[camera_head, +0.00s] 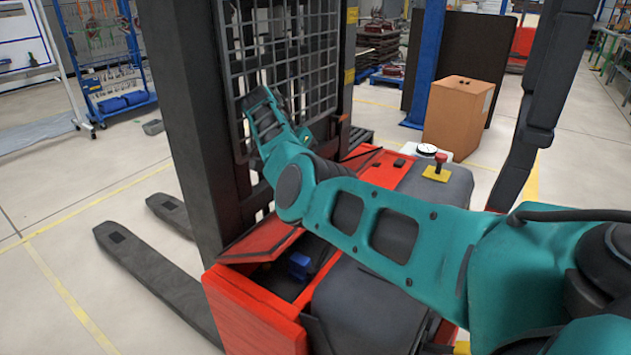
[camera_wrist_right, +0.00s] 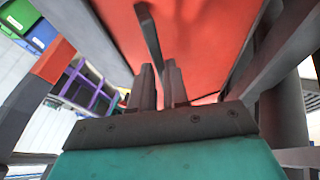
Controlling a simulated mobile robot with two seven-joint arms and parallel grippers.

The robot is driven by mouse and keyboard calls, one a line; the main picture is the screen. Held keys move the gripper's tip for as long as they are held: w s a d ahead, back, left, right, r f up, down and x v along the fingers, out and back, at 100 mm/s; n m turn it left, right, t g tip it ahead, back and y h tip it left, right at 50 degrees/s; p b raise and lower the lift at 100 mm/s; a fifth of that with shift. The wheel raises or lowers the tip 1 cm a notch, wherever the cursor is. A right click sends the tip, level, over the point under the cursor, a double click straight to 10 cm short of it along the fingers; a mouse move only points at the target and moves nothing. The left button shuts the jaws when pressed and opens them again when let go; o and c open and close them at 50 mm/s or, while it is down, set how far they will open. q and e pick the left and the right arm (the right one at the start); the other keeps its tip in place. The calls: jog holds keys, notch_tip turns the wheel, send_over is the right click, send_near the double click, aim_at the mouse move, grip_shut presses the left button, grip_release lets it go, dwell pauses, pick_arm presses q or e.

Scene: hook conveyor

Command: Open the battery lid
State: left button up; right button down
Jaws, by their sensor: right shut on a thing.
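The battery lid (camera_head: 262,241) is a red panel on the red forklift. In the head view it stands raised and tilted, with the dark battery compartment (camera_head: 285,285) showing below it. In the right wrist view the lid's red face (camera_wrist_right: 205,40) fills the upper middle, with a dark bar-like handle (camera_wrist_right: 149,35) on it. My right gripper (camera_wrist_right: 160,78) is shut on this handle, which runs down between its two dark fingers. In the head view my teal right arm crosses the forklift and the fingers cannot be made out. My left gripper is not in view.
The forklift's dark mast (camera_head: 190,110) and wire grille (camera_head: 288,50) stand close to my right arm. A blue part (camera_head: 299,264) shows in the compartment. The black seat (camera_head: 360,305) is beside it. Forks (camera_head: 150,275) extend left. A cardboard box (camera_head: 459,115) stands behind.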

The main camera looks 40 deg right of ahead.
jog(key=shift+w+a, duration=0.2)
jog(key=shift+w, duration=0.1)
jog(key=shift+a, duration=0.1)
jog(key=c, duration=1.2)
grip_release()
jog(key=shift+w+f, duration=0.15)
jog(key=shift+f, duration=0.1)
jog(key=shift+o, duration=0.2)
jog(key=shift+r, duration=0.3)
notch_tip(320, 180, up, 20)
jog(key=p, duration=0.2)
jog(key=shift+f, duration=0.2)
jog(key=shift+f, duration=0.1)
